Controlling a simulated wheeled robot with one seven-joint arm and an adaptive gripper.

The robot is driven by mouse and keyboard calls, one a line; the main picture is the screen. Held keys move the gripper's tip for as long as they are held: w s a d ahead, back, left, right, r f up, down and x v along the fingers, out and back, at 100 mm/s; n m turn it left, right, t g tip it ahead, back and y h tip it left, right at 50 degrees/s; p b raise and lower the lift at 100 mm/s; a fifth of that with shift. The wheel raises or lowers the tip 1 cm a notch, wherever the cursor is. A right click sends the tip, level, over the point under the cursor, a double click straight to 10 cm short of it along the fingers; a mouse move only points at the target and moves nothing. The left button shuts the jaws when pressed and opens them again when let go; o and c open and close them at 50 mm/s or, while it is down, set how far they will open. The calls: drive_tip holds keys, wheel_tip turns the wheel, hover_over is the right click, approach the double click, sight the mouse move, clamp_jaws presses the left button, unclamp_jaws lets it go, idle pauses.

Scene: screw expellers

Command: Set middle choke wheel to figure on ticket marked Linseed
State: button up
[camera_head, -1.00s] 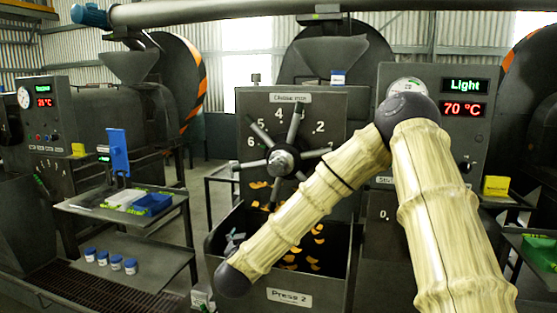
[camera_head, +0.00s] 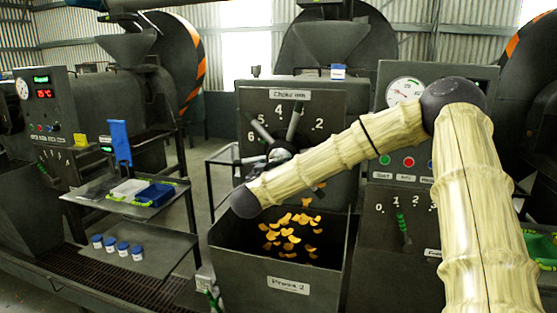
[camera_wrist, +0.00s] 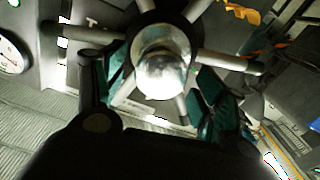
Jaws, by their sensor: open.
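The middle choke wheel (camera_head: 280,155) is on the dark press front under a "Choke mm" label. It has a dark hub and several grey spokes; my forearm hides its lower right part. The figures 2, 4, 5 and 6 show around it. In the wrist view the wheel's shiny hub (camera_wrist: 162,72) is close up, with spokes spreading around it. My gripper (camera_wrist: 165,88) is open, its teal-padded fingers on either side of the hub and among the spokes. Contact cannot be told. My gripper is hidden in the head view. I cannot read any ticket marked Linseed.
An open bin (camera_head: 288,284) labelled Press 2 holds orange flakes below the wheel. A green-handled lever (camera_head: 403,228) and a panel with buttons (camera_head: 409,161) stand to the right. Shelves with a blue tray (camera_head: 155,194) and several small jars (camera_head: 123,248) are at left.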

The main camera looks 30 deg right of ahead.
drive_tip(key=shift+p+x, duration=0.6)
drive_tip(key=shift+x, duration=1.8)
drive_tip(key=shift+a, duration=0.1)
drive_tip(key=shift+c, duration=0.3)
drive_tip(key=c, duration=1.4)
drive_tip(key=shift+b, duration=0.3)
